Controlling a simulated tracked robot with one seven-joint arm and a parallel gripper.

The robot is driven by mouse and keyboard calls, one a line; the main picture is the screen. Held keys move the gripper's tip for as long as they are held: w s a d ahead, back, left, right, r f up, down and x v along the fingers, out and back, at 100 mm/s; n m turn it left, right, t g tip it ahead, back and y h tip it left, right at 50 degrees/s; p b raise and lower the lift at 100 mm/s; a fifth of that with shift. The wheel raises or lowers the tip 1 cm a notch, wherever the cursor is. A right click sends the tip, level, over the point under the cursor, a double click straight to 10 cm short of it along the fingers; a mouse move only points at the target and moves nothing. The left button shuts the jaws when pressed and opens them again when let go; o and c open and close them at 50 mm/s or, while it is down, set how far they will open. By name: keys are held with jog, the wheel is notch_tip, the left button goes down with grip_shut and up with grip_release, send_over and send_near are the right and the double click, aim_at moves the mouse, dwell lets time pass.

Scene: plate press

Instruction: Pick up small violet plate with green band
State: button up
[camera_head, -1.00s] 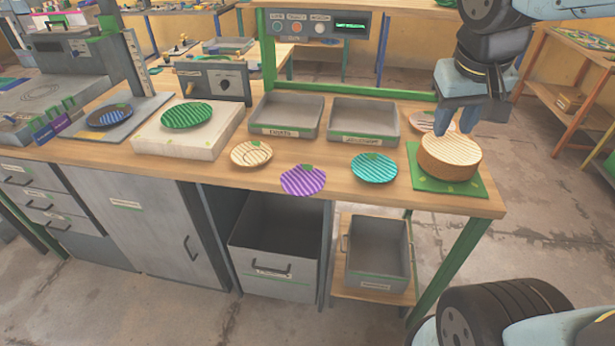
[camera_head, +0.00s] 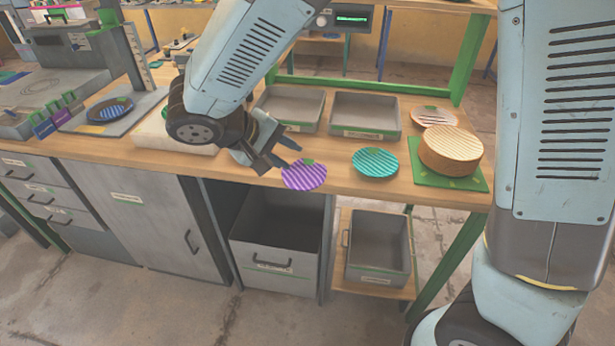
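The small violet plate with a green band (camera_head: 304,176) lies at the front edge of the workbench, its ribbed face up and its green mark at the top rim. My gripper (camera_head: 284,155) is just to the left of the plate, its dark fingers spread apart and pointing right and down towards it. The fingers look empty. Whether a fingertip touches the plate's left rim I cannot tell. My arm and gripper hide the tan plate and the green plate seen earlier on the left.
A teal plate (camera_head: 375,163) lies right of the violet one. A round wooden block (camera_head: 450,150) stands on a green mat (camera_head: 422,177), with a pale striped plate (camera_head: 433,116) behind. Two grey trays, left (camera_head: 313,123) and right (camera_head: 392,117), stand behind. An open drawer (camera_head: 283,287) is below.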

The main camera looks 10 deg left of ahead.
jog(key=s+a+f+n+t, duration=0.2)
jog(key=s+a+f, duration=0.25)
jog(key=a, duration=0.35)
send_near(294, 186)
jog(key=shift+y, duration=0.3)
jog(key=shift+d+x, duration=0.25)
jog(key=shift+x, duration=2.8)
jog(key=shift+r, duration=0.1)
grip_shut()
